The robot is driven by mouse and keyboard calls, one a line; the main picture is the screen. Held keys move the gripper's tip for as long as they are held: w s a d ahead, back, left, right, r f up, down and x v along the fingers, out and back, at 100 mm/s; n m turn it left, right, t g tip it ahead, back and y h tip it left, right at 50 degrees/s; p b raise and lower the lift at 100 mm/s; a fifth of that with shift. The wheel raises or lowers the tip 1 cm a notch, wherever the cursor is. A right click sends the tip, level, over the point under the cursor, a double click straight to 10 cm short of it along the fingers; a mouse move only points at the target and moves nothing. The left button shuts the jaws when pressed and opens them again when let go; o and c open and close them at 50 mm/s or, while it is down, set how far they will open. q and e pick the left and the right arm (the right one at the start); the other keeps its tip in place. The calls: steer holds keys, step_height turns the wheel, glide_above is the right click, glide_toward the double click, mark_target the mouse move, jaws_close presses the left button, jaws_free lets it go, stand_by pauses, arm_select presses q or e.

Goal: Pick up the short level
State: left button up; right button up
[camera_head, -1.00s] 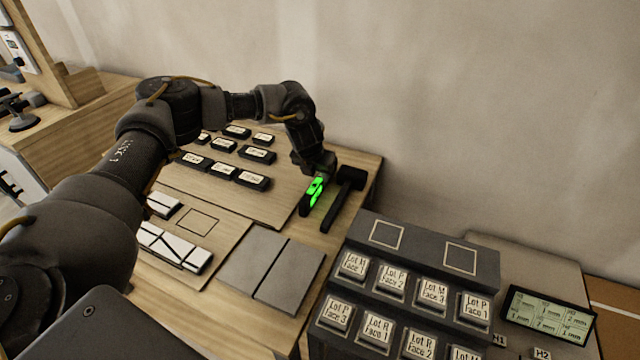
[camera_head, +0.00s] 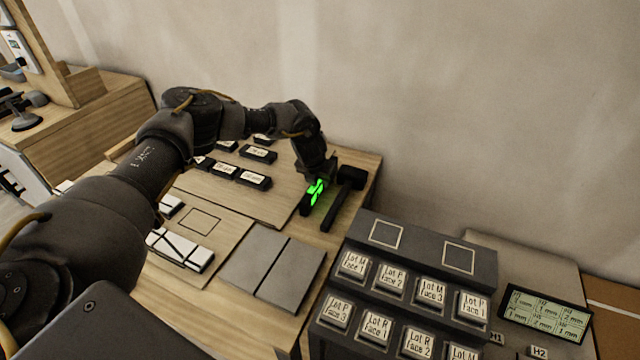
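The short level (camera_head: 316,192) is a small dark bar with a bright green part, lying at the right end of the wooden table beside a black mallet (camera_head: 344,197). My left gripper (camera_head: 317,181) is directly over the level, pointing down at it. The fingers are small and dark against the level, so I cannot tell whether they are open or shut, or whether they touch it. My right gripper is not in view.
Grey tiles (camera_head: 273,268) lie at the table's front. Several labelled dark blocks (camera_head: 255,179) stand behind them, partly hidden by my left arm. White tile pieces (camera_head: 180,249) lie to the left. A dark rack of labelled lot tiles (camera_head: 375,262) stands at the right, close to the table.

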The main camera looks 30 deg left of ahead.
arm_select(q)
jaws_close()
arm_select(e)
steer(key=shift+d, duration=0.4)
arm_select(q)
steer(key=shift+r, duration=0.15)
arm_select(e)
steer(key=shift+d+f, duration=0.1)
arm_select(q)
steer(key=shift+r, duration=0.3)
step_height(320, 180, up, 2)
steer(key=shift+w+b, duration=0.1)
steer(key=shift+b, duration=0.55)
steer(key=s+d+r+b, duration=0.1)
steer(key=s+d+r, duration=0.4)
steer(key=s+r, duration=0.5)
steer(key=s, duration=0.3)
steer(key=shift+s, duration=0.2)
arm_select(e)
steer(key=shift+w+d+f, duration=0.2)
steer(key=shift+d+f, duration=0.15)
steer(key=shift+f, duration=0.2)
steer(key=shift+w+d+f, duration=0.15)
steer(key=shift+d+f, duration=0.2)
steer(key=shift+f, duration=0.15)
